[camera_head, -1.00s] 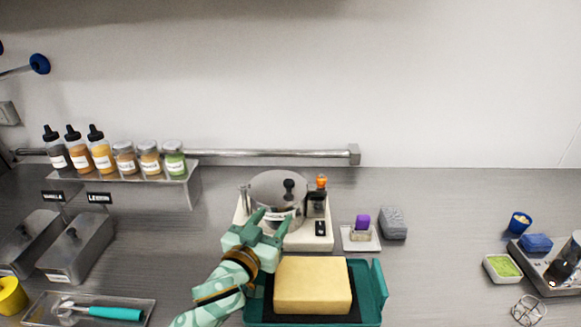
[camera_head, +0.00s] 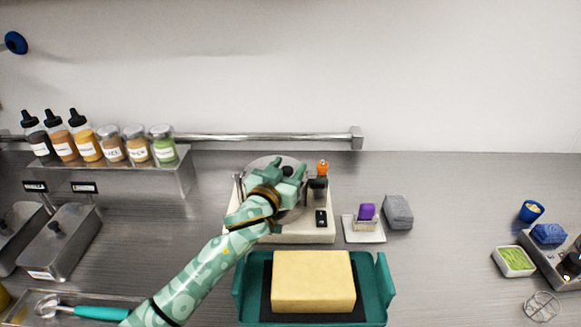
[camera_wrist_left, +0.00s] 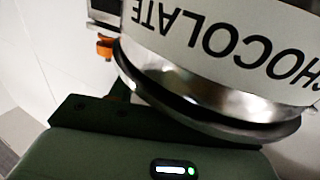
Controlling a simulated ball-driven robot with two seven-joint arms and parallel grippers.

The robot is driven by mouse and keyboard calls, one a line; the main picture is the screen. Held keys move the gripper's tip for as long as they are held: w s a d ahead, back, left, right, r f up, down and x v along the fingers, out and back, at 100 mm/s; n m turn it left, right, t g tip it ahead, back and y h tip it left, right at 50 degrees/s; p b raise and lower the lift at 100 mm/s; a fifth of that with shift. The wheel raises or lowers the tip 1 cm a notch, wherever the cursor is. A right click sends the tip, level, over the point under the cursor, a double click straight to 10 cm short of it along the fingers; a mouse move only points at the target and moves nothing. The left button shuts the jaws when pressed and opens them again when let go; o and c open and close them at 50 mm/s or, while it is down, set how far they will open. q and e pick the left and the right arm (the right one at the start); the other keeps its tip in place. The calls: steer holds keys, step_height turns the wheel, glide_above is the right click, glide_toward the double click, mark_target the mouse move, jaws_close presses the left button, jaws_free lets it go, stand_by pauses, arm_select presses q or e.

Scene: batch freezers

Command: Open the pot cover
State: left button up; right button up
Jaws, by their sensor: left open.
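The metal pot (camera_head: 289,216) stands on a cream base unit at the back of the counter, mostly covered by my arm. Its round metal cover (camera_head: 262,162) is on it, with a dark knob (camera_head: 287,171) on top. My left gripper (camera_head: 279,173) is open at the cover, its fingers around or just in front of the knob; I cannot tell contact. In the left wrist view the pot shows upside down with a CHOCOLATE label (camera_wrist_left: 235,42), and the cover's rim (camera_wrist_left: 215,124) lies close to my gripper body. My right gripper is out of view.
An orange-topped part (camera_head: 322,168) stands right of the pot. A teal tray (camera_head: 376,300) with a yellow block (camera_head: 313,281) lies in front. A white dish (camera_head: 363,230) and grey block (camera_head: 398,211) sit to the right. Bottles and jars stand on a shelf (camera_head: 150,175) at left.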

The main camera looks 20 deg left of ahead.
arm_select(q)
steer(key=shift+w+d, duration=0.1)
steer(key=shift+w, duration=0.7)
jaws_close()
steer(key=shift+s, duration=0.1)
